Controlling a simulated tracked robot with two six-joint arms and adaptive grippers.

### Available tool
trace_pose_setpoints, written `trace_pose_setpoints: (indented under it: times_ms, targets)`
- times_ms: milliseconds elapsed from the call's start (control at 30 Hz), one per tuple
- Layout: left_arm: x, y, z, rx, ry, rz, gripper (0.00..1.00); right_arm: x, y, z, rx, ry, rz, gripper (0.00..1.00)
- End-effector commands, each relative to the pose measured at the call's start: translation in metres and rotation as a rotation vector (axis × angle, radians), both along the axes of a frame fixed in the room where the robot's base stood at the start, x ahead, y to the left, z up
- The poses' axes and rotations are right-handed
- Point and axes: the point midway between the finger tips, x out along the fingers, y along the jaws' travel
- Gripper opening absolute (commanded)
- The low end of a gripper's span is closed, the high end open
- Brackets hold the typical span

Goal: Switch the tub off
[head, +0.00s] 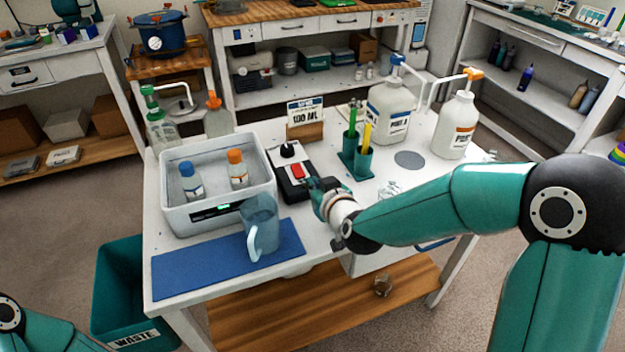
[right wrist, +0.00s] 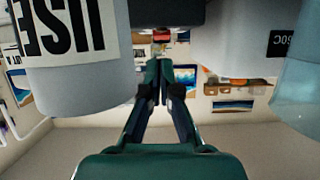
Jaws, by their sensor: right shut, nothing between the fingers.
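The tub (head: 172,219) is a white open bath on the left of the white table, with a small green lit display on its front. Two bottles, one blue-capped (head: 191,182) and one orange-capped (head: 238,168), stand in it. Beside it on the right is a black control box (head: 285,188) with a black knob (head: 287,150) and a red rocker switch (head: 298,171). My right gripper (head: 312,185) is shut and empty, at the box's right edge close to the red switch; contact cannot be told. Its closed fingers show in the right wrist view (right wrist: 163,72). My left gripper is out of view.
A clear jug (head: 262,226) stands on a blue mat (head: 200,270) in front of the tub. A green holder (head: 357,168) with pens and two white pump bottles (head: 388,112) (head: 455,128) stand to the right. A 100 ML sign (head: 305,112) stands behind the box.

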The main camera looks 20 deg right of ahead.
Motion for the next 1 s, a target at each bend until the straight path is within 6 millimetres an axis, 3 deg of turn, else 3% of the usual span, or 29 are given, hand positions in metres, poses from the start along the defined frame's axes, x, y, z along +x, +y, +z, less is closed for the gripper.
trace_pose_setpoints:
  times_ms: [200,767,1000]
  targets:
    - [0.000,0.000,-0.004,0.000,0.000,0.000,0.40,-0.015,0.001,0.002,0.000,0.000,0.005,0.00]
    - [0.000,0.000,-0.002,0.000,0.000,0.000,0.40,-0.015,0.003,0.003,0.000,0.001,0.009,0.00]
    - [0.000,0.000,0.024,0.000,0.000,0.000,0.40,-0.015,0.003,0.030,0.000,0.001,0.009,0.00]
